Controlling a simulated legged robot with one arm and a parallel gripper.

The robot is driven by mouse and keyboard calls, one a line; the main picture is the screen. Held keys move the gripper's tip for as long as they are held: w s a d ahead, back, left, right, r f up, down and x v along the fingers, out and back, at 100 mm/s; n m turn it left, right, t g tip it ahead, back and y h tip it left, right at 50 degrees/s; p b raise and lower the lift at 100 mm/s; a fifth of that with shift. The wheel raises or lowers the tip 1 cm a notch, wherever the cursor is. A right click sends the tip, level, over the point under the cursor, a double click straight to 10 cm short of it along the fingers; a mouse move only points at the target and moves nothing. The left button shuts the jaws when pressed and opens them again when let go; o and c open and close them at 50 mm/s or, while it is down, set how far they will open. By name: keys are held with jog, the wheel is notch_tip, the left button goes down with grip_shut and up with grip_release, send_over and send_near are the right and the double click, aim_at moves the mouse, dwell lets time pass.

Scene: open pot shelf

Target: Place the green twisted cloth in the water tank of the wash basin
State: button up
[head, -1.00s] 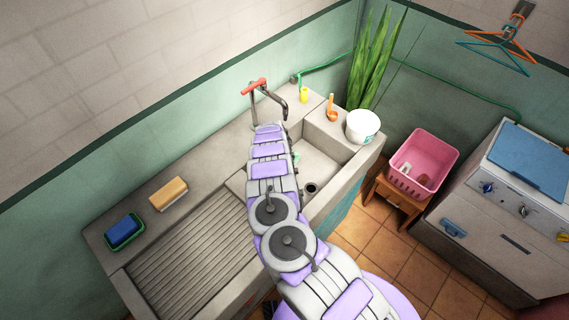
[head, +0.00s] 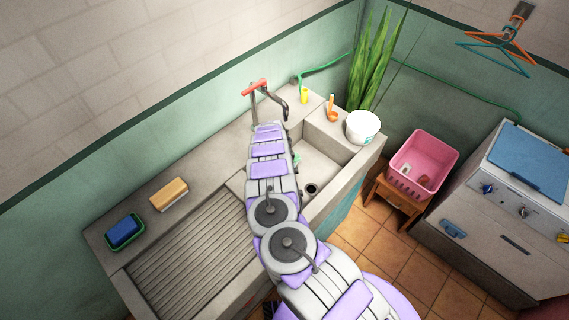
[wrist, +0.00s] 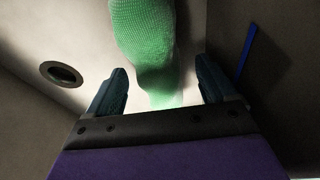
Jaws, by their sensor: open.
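The green twisted cloth (wrist: 148,45) shows large in the wrist view, running down from the top edge to between my fingers. My gripper (wrist: 160,85) is open, with one dark finger on each side of the cloth and a gap to each. In the head view only a small green bit of the cloth (head: 296,157) shows beside my arm; the rest is hidden behind it. The wash basin (head: 322,158) has a sunken tank with a dark drain hole (head: 311,189), which also shows in the wrist view (wrist: 61,74). My arm reaches over the basin.
A ribbed washboard (head: 195,262) fills the left of the basin. A blue sponge in a green tray (head: 124,231) and a tan brush (head: 169,194) lie on the ledge.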

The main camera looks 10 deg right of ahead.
jog(key=p+v, duration=0.1)
jog(key=v, duration=1)
jog(key=shift+p, duration=0.4)
jog(key=shift+r, duration=0.1)
